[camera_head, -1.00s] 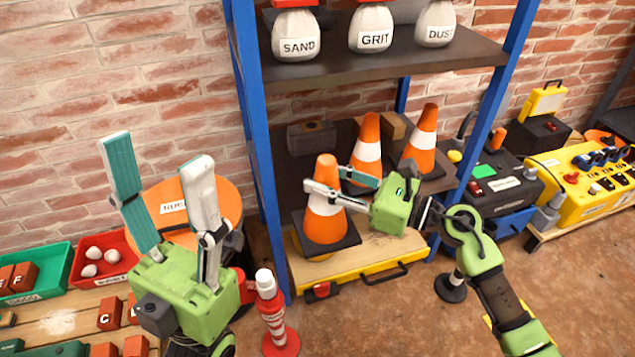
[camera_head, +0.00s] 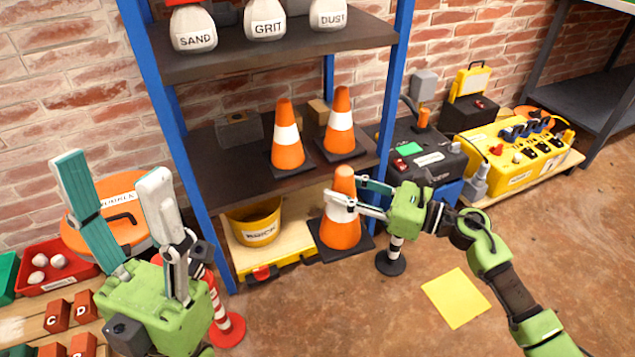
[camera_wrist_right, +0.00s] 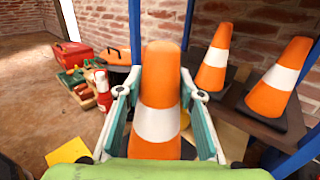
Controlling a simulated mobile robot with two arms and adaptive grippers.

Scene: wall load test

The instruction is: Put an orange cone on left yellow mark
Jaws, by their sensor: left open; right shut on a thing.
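My right gripper (camera_head: 347,191) is shut on an orange cone (camera_head: 341,234) with a white band and dark square base. The cone is upright, in front of the blue rack; its height above the floor is hard to judge. It fills the middle of the right wrist view (camera_wrist_right: 158,90) between the fingers. Two more orange cones, one nearer (camera_head: 287,155) and one further right (camera_head: 340,138), stand on the middle shelf. A yellow square mark (camera_head: 456,298) lies on the floor at right; one mark also shows in the wrist view (camera_wrist_right: 68,152). My left gripper (camera_head: 110,175) is open and empty.
A striped black-and-white post (camera_head: 391,264) stands near the held cone. A yellow bucket (camera_head: 254,222) sits on the rack's low wooden platform. A red-and-white post (camera_head: 226,325) stands at left. A yellow power box (camera_head: 515,160) is at right. Floor around the mark is clear.

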